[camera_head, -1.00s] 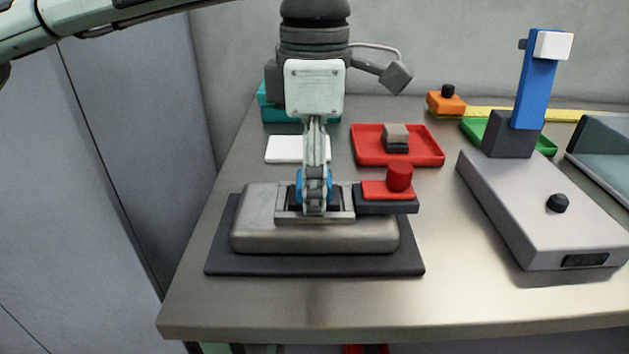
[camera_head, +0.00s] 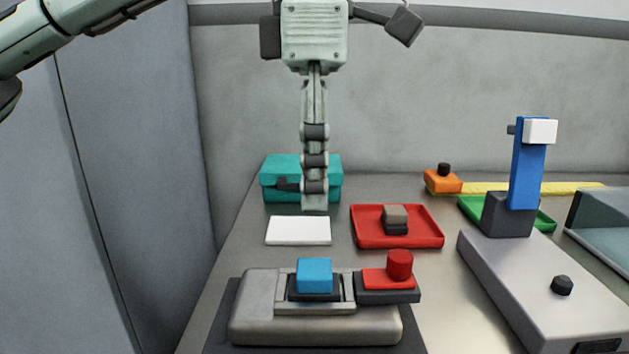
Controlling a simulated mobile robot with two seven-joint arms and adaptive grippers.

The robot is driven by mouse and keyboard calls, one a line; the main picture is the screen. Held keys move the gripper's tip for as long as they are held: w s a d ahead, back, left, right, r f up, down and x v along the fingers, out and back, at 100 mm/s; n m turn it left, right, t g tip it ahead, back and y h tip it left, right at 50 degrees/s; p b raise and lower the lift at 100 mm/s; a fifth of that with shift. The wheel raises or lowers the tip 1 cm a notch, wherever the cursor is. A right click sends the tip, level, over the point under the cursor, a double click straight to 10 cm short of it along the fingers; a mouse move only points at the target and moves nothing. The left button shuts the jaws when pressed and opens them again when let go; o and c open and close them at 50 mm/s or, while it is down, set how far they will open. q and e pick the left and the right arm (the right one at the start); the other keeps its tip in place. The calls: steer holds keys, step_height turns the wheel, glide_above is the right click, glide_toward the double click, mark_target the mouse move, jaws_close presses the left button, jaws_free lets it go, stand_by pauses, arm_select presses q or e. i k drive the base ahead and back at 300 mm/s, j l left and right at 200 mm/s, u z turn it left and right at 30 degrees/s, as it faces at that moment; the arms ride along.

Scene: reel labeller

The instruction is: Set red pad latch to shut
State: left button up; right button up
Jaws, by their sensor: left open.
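The red pad latch (camera_head: 387,278) is a flat red plate with an upright red knob (camera_head: 400,264), on a dark base at the right side of a grey metal device (camera_head: 255,305). I cannot tell from this view whether it is open or shut. A blue block (camera_head: 315,274) sits in the dark holder in the middle of the device. My left gripper (camera_head: 315,205) points down above the table, higher than the blue block and apart from it. It is open and empty, its fingers lined up edge-on. My right gripper is not in view.
A red tray (camera_head: 431,240) with a grey block (camera_head: 395,216), a white card (camera_head: 297,231) and a teal box (camera_head: 320,170) lie behind the device. A grey machine (camera_head: 530,275) with a blue post (camera_head: 527,175) stands at the right. Bare table lies between the device and machine.

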mark_target(397, 274)
steer(key=k, duration=1.5)
